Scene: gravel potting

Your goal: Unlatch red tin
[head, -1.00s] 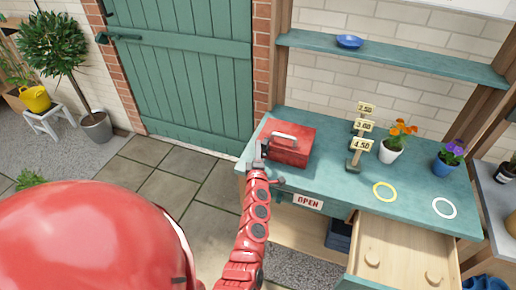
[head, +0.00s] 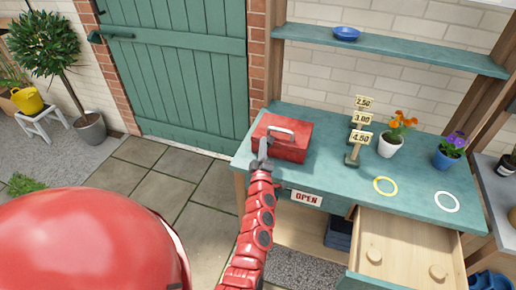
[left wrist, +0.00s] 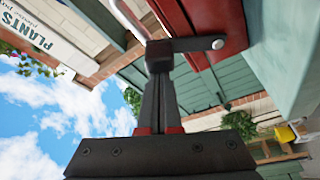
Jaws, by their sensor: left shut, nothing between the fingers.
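The red tin (head: 290,152) with a pale handle on top stands on the left part of the green bench (head: 330,178). My left gripper (head: 264,150) is shut and empty, at the tin's front left side. In the left wrist view the shut fingertips (left wrist: 159,55) are right by a dark metal latch bar (left wrist: 190,45) with a round rivet on the red tin (left wrist: 220,22). They look touching or nearly so; I cannot tell which. My right gripper is in neither view.
Price signs (head: 361,138), a white pot with orange flowers (head: 388,146) and a blue pot with purple flowers (head: 446,157) stand to the right. A yellow ring (head: 385,186) and a white ring (head: 446,202) lie in front. An open drawer (head: 405,240) juts out below.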

